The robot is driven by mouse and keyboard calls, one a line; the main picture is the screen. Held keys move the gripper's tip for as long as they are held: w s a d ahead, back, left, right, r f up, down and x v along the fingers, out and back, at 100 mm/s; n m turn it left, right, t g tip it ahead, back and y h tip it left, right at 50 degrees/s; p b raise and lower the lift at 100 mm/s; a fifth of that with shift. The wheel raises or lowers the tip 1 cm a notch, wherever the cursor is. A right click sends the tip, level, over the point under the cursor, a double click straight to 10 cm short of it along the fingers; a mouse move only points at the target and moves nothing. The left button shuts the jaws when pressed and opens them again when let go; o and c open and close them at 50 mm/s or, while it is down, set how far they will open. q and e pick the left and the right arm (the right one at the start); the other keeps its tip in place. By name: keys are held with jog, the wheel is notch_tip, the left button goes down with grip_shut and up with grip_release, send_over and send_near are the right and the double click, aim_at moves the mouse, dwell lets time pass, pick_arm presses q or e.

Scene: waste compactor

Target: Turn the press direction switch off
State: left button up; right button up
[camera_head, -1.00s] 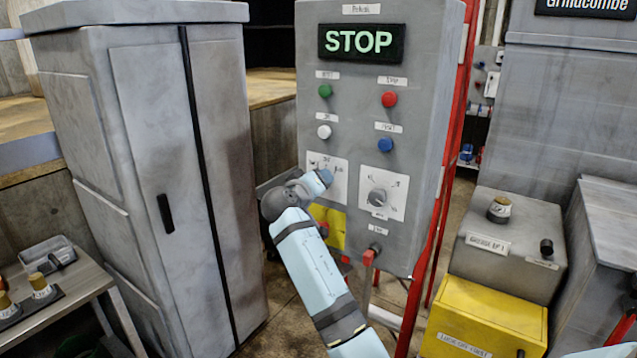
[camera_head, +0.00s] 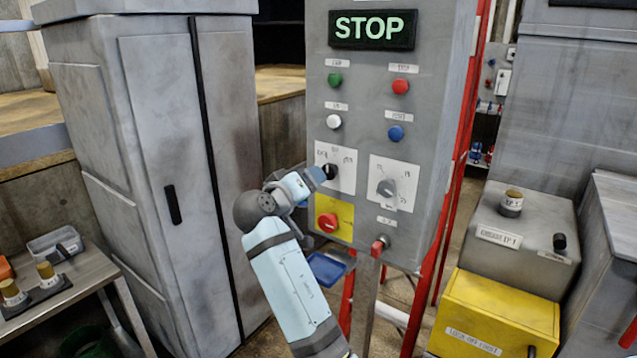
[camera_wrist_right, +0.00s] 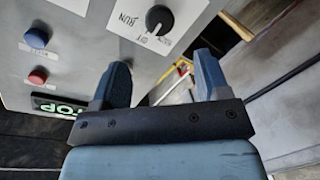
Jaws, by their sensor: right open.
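The grey control panel (camera_head: 420,90) stands upright in the middle of the head view. It carries a left rotary switch with a black knob (camera_head: 330,171) on a white plate and a right rotary switch with a grey knob (camera_head: 386,188). Their labels are too small to tell which is the press direction switch. My right gripper (camera_head: 318,174) is just in front of the left switch, open and empty. In the right wrist view, the black knob (camera_wrist_right: 159,19) shows beyond and between the open fingers (camera_wrist_right: 163,85), apart from them. My left gripper is out of view.
A red button (camera_head: 328,222) on a yellow plate sits below the left switch. Coloured push buttons (camera_head: 396,133) and a lit STOP display (camera_head: 374,29) are above. A grey cabinet (camera_head: 150,150) stands left; a yellow box (camera_head: 498,310) stands right.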

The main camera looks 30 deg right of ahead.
jog(key=v, duration=0.4)
dwell(0.3)
